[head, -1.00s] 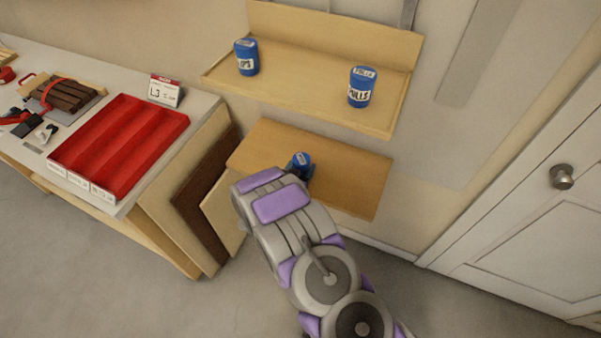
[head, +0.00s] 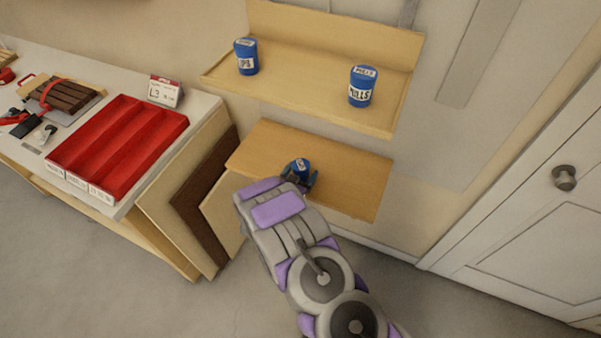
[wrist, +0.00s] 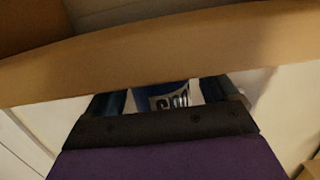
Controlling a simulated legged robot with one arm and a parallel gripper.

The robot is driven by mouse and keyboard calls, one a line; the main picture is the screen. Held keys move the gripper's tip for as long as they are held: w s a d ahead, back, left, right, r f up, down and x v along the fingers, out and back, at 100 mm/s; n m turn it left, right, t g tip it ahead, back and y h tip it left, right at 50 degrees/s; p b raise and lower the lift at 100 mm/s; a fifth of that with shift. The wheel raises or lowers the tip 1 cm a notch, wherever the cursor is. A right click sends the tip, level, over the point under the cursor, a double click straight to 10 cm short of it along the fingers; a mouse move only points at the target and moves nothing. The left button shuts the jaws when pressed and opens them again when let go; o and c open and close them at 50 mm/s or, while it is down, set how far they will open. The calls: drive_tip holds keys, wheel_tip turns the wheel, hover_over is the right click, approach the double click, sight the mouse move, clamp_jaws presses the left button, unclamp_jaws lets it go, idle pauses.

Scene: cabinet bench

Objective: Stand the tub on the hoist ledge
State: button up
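A small blue tub (head: 302,166) with a white label shows over the lower wooden ledge (head: 355,175) in the head view. My gripper (head: 299,176) is at this tub, with its dark fingers spread on either side. In the wrist view the tub's label (wrist: 170,101) shows between the fingers (wrist: 168,103), with pale strips beside it, so the fingers look open. A wooden board edge (wrist: 160,52) crosses above and hides the tub's upper part there. I cannot tell whether the tub's base rests on the ledge.
An upper wooden shelf (head: 305,85) holds two blue tubs, one at left (head: 246,57) and one at right (head: 362,87). A bench at left bears a red tray (head: 118,145). Boards (head: 205,190) lean beside it. A white door (head: 540,220) is at right.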

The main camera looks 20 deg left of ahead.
drive_tip(key=s+r+p, duration=0.1)
drive_tip(key=s+r, duration=0.1)
drive_tip(key=s, duration=1)
drive_tip(key=shift+a+p, duration=0.3)
drive_tip(key=shift+a, duration=0.05)
drive_tip(key=shift+w, duration=0.15)
